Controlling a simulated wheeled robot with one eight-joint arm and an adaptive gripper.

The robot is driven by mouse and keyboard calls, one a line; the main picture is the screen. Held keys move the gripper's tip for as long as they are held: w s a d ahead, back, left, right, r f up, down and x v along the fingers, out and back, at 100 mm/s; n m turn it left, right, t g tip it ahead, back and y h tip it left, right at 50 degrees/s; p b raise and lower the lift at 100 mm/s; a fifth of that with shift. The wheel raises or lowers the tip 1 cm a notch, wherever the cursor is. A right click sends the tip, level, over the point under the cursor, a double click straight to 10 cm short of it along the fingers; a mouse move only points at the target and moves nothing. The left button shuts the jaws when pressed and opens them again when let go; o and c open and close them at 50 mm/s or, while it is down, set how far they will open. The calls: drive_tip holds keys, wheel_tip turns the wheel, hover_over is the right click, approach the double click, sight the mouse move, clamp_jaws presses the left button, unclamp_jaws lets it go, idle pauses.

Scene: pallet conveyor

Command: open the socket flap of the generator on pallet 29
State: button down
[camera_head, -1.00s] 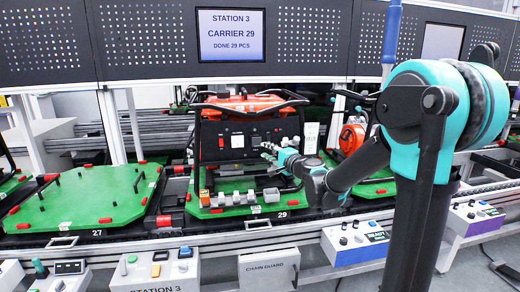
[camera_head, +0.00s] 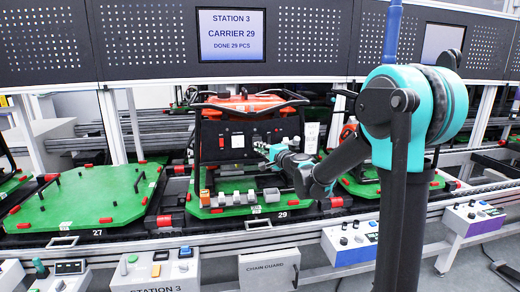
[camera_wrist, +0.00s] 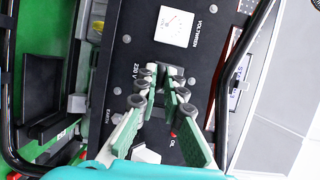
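The generator (camera_head: 215,142), with a red top, black tube frame and black front panel, stands on the green pallet 29 (camera_head: 232,211). In the wrist view its panel (camera_wrist: 115,72) carries a white voltmeter (camera_wrist: 175,26) and a "230 V" label. A grey part, seemingly the socket flap (camera_wrist: 171,56), lies just beyond my fingertips and is partly hidden; I cannot tell whether it is open. My gripper (camera_wrist: 164,78) is open, its green-and-grey fingers a narrow gap apart, with nothing visible between them. In the head view my gripper (camera_head: 265,149) is at the panel's right side; contact is unclear.
Black frame tubes (camera_wrist: 236,75) run close beside my gripper in the wrist view. Pallet 27 (camera_head: 85,200) is left. Control boxes (camera_head: 350,241) stand in front of the conveyor.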

drive_tip(key=shift+r, duration=0.15)
idle(0.3)
wheel_tip(320, 180, up, 8)
drive_tip(key=w+m+g+h, duration=0.2)
drive_tip(key=m+g+h, duration=0.2)
drive_tip(key=g, duration=1.3)
drive_tip(key=shift+w+a+m+h, duration=0.25)
drive_tip(key=shift+a+m+h, duration=0.1)
drive_tip(key=shift+h, duration=1.15)
drive_tip(key=c, duration=1.7)
unclamp_jaws()
drive_tip(key=shift+s, duration=0.15)
